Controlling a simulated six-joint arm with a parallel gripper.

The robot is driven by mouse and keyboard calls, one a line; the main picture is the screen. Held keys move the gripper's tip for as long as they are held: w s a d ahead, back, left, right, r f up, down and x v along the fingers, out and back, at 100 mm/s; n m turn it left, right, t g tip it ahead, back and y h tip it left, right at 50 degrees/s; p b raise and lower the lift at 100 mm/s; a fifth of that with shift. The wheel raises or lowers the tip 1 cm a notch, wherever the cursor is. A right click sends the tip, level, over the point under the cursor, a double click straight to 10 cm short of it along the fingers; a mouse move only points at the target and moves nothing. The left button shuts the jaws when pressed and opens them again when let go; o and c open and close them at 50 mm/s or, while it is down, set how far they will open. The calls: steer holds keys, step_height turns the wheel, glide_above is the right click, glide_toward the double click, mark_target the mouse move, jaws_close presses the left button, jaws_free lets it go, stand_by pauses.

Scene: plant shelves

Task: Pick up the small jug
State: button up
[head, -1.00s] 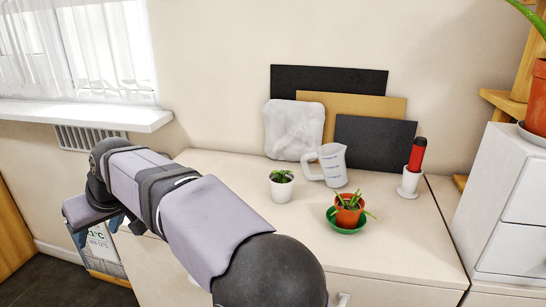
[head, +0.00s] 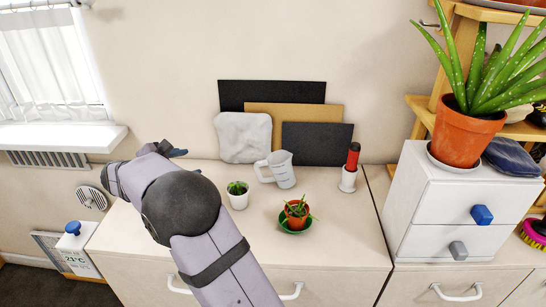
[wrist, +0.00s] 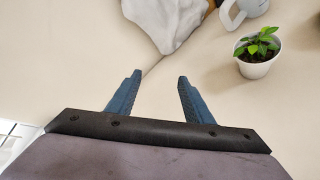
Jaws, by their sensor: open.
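The small jug (head: 281,169) is pale, translucent and upright, with a handle on its left and markings on its side. It stands on the cabinet top, behind and between two potted plants. In the wrist view part of the jug (wrist: 240,10) shows at the top right edge, its upper part cut off. My gripper (wrist: 157,74) is open and empty, with its two blue fingers apart over bare surface. In the head view my gripper (head: 176,150) is at the left end of the cabinet top, well left of the jug.
A white-potted plant (head: 238,199) stands in front and left of the jug. A terracotta pot (head: 296,213) on a green saucer stands in front. A crumpled pale slab (head: 243,137) and dark boards (head: 317,145) lean behind. The cabinet's left part is clear.

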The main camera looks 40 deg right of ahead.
steer(key=s+d+r+n+g+h+p, duration=0.1)
steer(key=s+d+n+h+p, duration=0.15)
steer(key=d+p, duration=0.2)
steer(key=n+g+p, duration=0.3)
steer(key=n+g, duration=0.1)
glide_toward(256, 169)
steer(key=shift+d+h, duration=0.25)
steer(key=shift+d, duration=0.2)
steer(key=shift+f+p+x, duration=0.2)
steer(key=shift+p+x, duration=0.5)
steer(key=shift+x, duration=1.1)
steer(key=shift+f+p+x, duration=0.15)
steer(key=shift+p+x, duration=0.55)
steer(key=shift+x, duration=1.1)
steer(key=shift+w+a, duration=0.1)
steer(key=shift+a, duration=0.05)
